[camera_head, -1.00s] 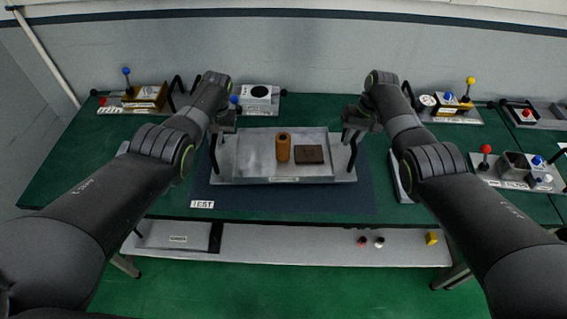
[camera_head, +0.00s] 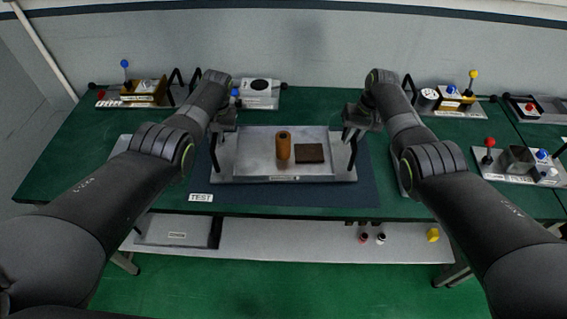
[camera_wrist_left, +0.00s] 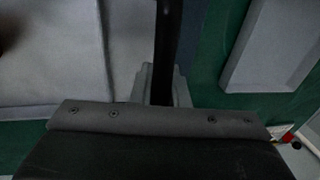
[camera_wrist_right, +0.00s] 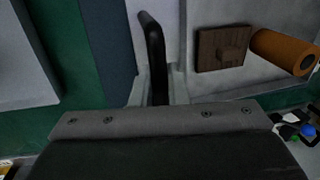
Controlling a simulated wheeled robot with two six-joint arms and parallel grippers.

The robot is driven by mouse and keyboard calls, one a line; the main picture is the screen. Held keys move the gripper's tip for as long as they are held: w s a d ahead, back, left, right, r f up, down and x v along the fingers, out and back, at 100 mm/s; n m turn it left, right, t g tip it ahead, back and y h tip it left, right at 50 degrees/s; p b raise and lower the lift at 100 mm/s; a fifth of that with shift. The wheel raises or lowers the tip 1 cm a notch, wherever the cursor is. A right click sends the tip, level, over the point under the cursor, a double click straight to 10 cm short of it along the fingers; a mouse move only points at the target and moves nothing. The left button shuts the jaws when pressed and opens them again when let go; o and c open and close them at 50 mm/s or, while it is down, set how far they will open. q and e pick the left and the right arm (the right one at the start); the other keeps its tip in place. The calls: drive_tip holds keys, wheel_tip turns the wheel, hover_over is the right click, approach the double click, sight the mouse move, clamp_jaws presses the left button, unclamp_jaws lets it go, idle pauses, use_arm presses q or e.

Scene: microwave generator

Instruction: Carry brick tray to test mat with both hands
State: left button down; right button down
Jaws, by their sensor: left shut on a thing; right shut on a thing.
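The brick tray (camera_head: 245,158) is a grey metal tray with a black upright handle at each end. It carries an orange-brown cylinder (camera_head: 283,146) and a dark brown block (camera_head: 309,153). The tray is over the dark blue test mat (camera_head: 290,195), whose TEST label (camera_head: 200,198) shows at the front left. I cannot tell whether it touches the mat. My left gripper (camera_head: 222,128) is shut on the left handle (camera_wrist_left: 167,50), and my right gripper (camera_head: 357,125) is shut on the right handle (camera_wrist_right: 154,60). The fingertips are largely hidden.
A fixture with a black disc (camera_head: 259,92) stands behind the tray's left end. Trays with coloured knobs stand at the back left (camera_head: 140,92) and right (camera_head: 515,165). A lower shelf (camera_head: 290,243) holds small items. Mat shows free in front of the tray.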

use_arm(q)
drive_tip(key=shift+w+f+b, duration=0.1)
drive_tip(key=shift+f+b, duration=0.25)
drive_tip(key=shift+f, duration=0.15)
use_arm(e)
drive_tip(key=shift+w+f, duration=0.1)
drive_tip(key=shift+f, duration=0.4)
use_arm(q)
drive_tip(key=shift+f+b, duration=0.5)
drive_tip(key=shift+b, duration=0.1)
use_arm(e)
drive_tip(key=shift+f, duration=0.5)
use_arm(q)
drive_tip(key=c, duration=1.9)
unclamp_jaws()
drive_tip(key=shift+f, duration=0.15)
use_arm(e)
drive_tip(key=c, duration=1.9)
unclamp_jaws()
drive_tip(key=shift+f, duration=0.15)
use_arm(q)
drive_tip(key=o, duration=0.5)
use_arm(e)
drive_tip(key=o, duration=0.5)
drive_tip(key=shift+s, duration=0.2)
